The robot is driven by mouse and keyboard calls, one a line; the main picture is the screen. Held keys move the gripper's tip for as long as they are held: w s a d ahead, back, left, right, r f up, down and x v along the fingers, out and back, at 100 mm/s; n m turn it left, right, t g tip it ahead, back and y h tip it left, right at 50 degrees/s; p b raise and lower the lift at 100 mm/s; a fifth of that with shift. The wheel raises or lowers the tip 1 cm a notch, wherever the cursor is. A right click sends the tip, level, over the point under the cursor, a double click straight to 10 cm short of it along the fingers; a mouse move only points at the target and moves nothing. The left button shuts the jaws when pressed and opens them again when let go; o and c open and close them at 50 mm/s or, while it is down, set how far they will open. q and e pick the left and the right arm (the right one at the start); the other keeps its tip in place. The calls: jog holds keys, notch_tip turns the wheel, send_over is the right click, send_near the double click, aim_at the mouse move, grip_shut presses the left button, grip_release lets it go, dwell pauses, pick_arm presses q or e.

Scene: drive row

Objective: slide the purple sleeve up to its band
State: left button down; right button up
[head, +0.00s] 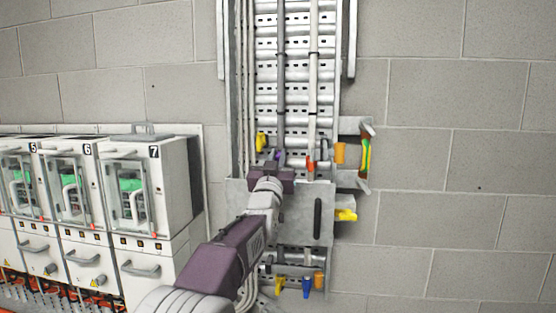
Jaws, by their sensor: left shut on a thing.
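The purple sleeve (279,156) shows as a small patch on the dark grey vertical cable (281,100), just above my left gripper's body. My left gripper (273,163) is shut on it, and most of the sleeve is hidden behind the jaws. A dark band (281,54) circles the same cable well above the sleeve, near the top of the view. My right gripper is not in view.
A perforated cable tray (296,87) runs up the wall. A white cable (313,110) with an orange-red piece (310,164) stands to the right. A yellow piece (261,142) is close left. A grey cover plate (310,215) is below. Numbered cabinets (140,190) stand left.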

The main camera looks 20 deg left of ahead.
pick_arm(q)
notch_tip(320, 180, up, 11)
jog(key=p, duration=0.5)
jog(key=shift+f+p, duration=0.2)
jog(key=shift+p, duration=0.1)
jog(key=shift+s+r, duration=0.1)
jog(key=shift+r, duration=0.15)
jog(key=c, duration=1.4)
grip_release()
jog(key=shift+w+f, duration=0.1)
jog(key=shift+w, duration=0.1)
